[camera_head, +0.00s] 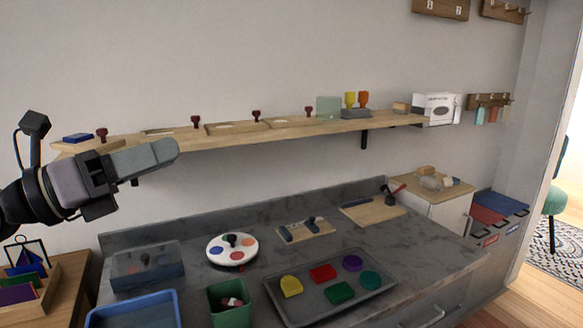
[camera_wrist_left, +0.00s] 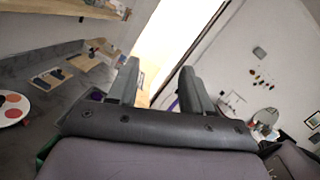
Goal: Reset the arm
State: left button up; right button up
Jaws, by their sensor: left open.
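My left gripper (camera_head: 150,157) is raised at the left of the head view, in front of the wall shelf and above the counter. It points to the right and holds nothing. In the left wrist view its two fingers (camera_wrist_left: 156,86) stand apart, with bright floor and wall showing between them. The left arm comes in from the left edge. My right gripper is not in either view.
Below is a grey counter (camera_head: 205,279) with a tray (camera_head: 304,312) of coloured pieces, a round white palette (camera_head: 214,257), a green bin (camera_head: 228,312) and a blue bin (camera_head: 170,310). A wooden shelf (camera_head: 285,132) runs along the wall behind.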

pick_arm(q)
jog(key=s+a+f+m+t+y, duration=0.1)
jog(key=a+f+m+t+y, duration=0.25)
jog(key=f+m+y, duration=0.6)
jog(key=a+f+m+t+y, duration=0.2)
jog(key=a+f+m+y, duration=0.2)
jog(key=m, duration=1.1)
jog(key=s+a+f+m+t+y, duration=0.15)
jog(key=a+f+m+y, duration=0.4)
jog(key=m, duration=0.65)
jog(key=s+d+f+n+g, duration=0.15)
jog(key=s+f+g, duration=0.25)
jog(key=f, duration=0.4)
jog(key=s+d+f+n+g, duration=0.1)
jog(key=s+f+n+g, duration=0.2)
jog(key=f, duration=0.5)
jog(key=s+d+f+g+h, duration=0.4)
jog(key=s+f+g, duration=0.5)
jog(key=s, duration=0.6)
jog(key=w+d+f+t+p, duration=0.2)
jog(key=w+d+f+t, duration=0.1)
jog(key=w+f+t, duration=0.3)
jog(key=shift+d+f+t+h, duration=0.3)
jog(key=shift+f+t, duration=0.3)
jog(key=shift+t, duration=0.5)
jog(key=shift+w, duration=0.1)
